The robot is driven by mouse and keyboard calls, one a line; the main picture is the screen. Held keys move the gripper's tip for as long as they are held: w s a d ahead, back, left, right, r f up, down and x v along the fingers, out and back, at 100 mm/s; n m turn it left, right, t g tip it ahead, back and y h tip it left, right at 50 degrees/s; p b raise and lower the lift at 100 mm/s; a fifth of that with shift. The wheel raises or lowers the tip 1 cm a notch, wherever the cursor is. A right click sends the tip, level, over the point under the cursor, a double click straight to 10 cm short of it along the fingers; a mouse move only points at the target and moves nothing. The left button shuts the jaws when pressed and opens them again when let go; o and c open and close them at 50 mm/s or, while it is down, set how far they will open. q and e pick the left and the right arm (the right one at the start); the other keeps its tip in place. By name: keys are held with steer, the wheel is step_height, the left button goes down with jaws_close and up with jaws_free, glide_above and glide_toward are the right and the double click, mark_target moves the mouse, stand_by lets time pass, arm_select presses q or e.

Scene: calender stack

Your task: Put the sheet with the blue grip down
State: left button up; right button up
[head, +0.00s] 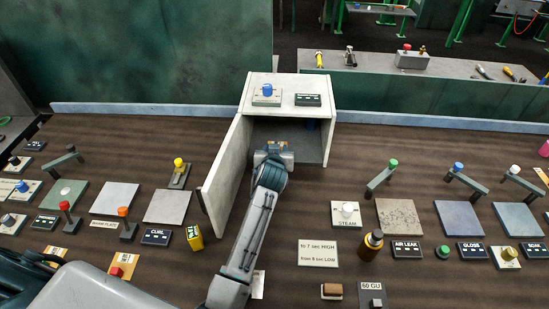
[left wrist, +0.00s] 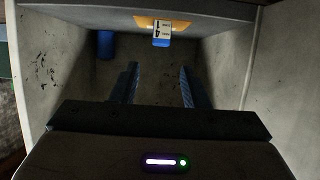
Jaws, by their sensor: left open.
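My left gripper (head: 272,150) is inside the open mouth of a pale cabinet (head: 325,100). In the left wrist view its two fingers (left wrist: 158,80) stand apart with nothing between them. Beyond the fingertips is an orange-tan piece (left wrist: 147,21) with a small white label and a blue part (left wrist: 160,43), apart from the fingers. I cannot tell which of these is the blue grip of the sheet. My right gripper is not in view.
The cabinet door (head: 225,175) hangs open left of my arm. A blue knob (head: 268,90) is on the cabinet top. Square plates (head: 166,206), levers, labels and a brown bottle (head: 371,245) crowd the bench on both sides.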

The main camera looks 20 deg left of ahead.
arm_select(q)
steer(key=b+v, duration=0.1)
steer(key=v, duration=0.4)
steer(key=shift+s+d+r, duration=0.1)
steer(key=shift+s+d, duration=0.05)
steer(key=shift+s, duration=0.2)
